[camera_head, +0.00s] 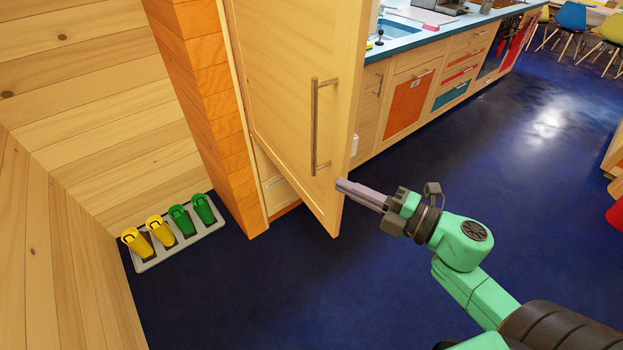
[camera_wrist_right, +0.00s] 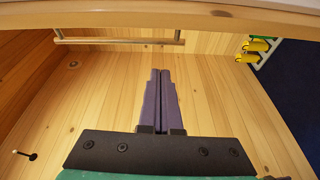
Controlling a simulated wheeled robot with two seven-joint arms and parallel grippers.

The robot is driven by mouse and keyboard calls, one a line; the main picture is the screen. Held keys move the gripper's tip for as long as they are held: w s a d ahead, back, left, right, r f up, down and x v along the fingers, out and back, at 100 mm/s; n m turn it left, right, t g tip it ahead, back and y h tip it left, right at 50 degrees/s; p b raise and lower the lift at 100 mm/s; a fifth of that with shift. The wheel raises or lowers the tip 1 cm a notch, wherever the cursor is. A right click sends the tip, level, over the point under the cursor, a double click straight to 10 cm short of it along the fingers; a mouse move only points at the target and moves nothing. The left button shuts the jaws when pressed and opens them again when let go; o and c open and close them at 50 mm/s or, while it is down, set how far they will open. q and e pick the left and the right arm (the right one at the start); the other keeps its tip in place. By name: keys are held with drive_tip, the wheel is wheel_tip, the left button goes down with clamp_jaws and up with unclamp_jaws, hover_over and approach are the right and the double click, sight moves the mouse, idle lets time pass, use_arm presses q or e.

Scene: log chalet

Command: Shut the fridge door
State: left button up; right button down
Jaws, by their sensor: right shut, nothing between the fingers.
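The fridge door (camera_head: 290,90) is a tall pale wooden panel that stands open, swung out from the cabinet on the left of the head view. In the right wrist view the shut fingers (camera_wrist_right: 160,72) point toward the handle (camera_wrist_right: 118,41) and the pale door edge (camera_wrist_right: 160,15). The fridge's inside is hidden. My left gripper is out of view.
A counter with wooden drawers (camera_head: 465,60) runs away behind the door. A rack (camera_head: 180,245) with yellow and green boots lies on the floor by the log wall (camera_head: 90,90). The dark blue floor (camera_head: 260,300) is clear around the door. Chairs stand far right.

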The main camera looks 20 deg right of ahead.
sight(315, 162)
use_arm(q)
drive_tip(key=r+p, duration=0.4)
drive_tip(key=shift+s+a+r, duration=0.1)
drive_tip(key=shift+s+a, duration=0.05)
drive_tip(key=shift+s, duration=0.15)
use_arm(e)
drive_tip(key=w+a+r+n+y, duration=0.1)
drive_tip(key=w+a, duration=0.3)
drive_tip(key=w, duration=0.3)
drive_tip(key=shift+a+r+g, duration=0.2)
drive_tip(key=shift+r+g, duration=0.05)
drive_tip(key=shift+g, duration=0.05)
drive_tip(key=shift+w, duration=0.15)
drive_tip(key=shift+n, duration=0.3)
